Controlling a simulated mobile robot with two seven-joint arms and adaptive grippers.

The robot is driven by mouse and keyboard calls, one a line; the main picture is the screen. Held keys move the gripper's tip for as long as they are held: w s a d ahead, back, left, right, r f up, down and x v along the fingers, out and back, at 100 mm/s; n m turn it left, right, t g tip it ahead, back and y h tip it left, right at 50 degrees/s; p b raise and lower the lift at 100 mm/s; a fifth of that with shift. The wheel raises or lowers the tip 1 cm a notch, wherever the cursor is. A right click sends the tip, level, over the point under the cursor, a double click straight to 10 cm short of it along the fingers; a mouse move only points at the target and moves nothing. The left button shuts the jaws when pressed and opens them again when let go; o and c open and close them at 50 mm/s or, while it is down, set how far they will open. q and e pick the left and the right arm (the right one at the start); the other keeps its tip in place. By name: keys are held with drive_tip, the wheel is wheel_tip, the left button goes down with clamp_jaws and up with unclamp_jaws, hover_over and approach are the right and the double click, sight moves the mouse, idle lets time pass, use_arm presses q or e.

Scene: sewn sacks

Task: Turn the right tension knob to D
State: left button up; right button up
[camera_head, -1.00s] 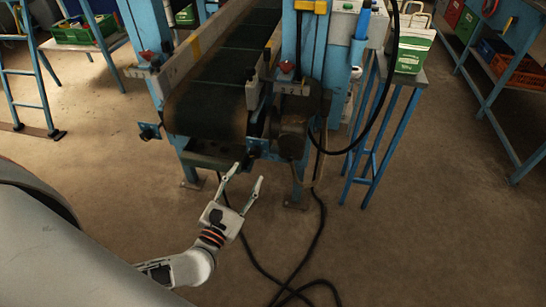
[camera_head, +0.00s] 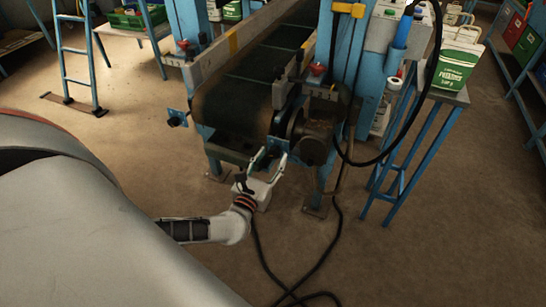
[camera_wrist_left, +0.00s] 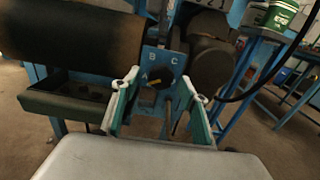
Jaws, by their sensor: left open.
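The right tension knob (camera_wrist_left: 161,76) is a dark round knob on a blue plate at the conveyor's end in the left wrist view. Letters A, B and C show around its left and top; D cannot be made out. A small yellow mark shows on its lower left face; its exact pointing is hard to read. My left gripper (camera_head: 268,159) is open and empty in front of the conveyor's right corner. In the left wrist view its two fingers (camera_wrist_left: 163,92) stand either side of the knob, seemingly short of it. My right gripper is out of view.
The conveyor belt (camera_head: 241,106) has a dark roller and a motor (camera_head: 315,137) right of the knob. A second knob (camera_head: 177,118) sits at the left corner. A black cable (camera_head: 262,252) lies on the floor. A blue stand (camera_head: 418,139) holds a green-and-white sack (camera_head: 456,65).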

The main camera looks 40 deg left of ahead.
use_arm(q)
drive_tip(key=shift+w+a, duration=0.1)
drive_tip(key=shift+w, duration=0.4)
drive_tip(key=shift+c, duration=0.3)
drive_tip(key=c, duration=1)
